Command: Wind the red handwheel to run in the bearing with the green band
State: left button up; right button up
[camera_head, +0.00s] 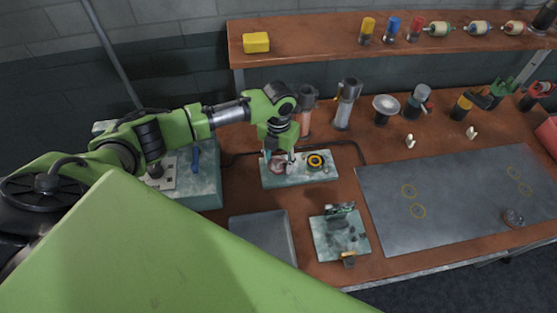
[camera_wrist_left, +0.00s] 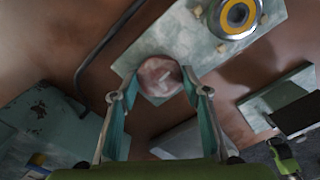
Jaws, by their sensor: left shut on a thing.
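The red handwheel (camera_head: 275,168) is a dull reddish disc on the left part of a pale, worn fixture plate (camera_head: 300,180). It also shows in the left wrist view (camera_wrist_left: 158,77). My left gripper (camera_head: 284,158) reaches down onto the handwheel from above, its two fingers at opposite sides of the rim, shut on it. A ring-shaped part with a yellow band (camera_head: 316,161) sits on the same plate to the right of the handwheel and shows in the left wrist view (camera_wrist_left: 238,15). I cannot make out a green band on it. My right gripper is not in view.
A small fixture (camera_head: 325,248) and a grey tray (camera_head: 255,222) stand in front. A dark mat (camera_head: 450,205) covers the right side. Cylinders, including a grey one (camera_head: 346,105), stand behind. The shelf (camera_head: 330,35) holds a yellow block (camera_head: 256,42) and banded parts.

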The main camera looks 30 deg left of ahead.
aim_at(278, 164)
pick_arm(q)
jog(key=shift+s+f, duration=0.2)
jog(key=shift+s, duration=0.1)
jog(key=o, duration=1.1)
jog(key=shift+w+r, duration=0.1)
jog(key=shift+w+r, duration=0.1)
jog(key=shift+r, duration=0.05)
jog(key=shift+r, duration=0.4)
notch_tip(278, 164, up, 11)
jog(key=shift+f, duration=0.1)
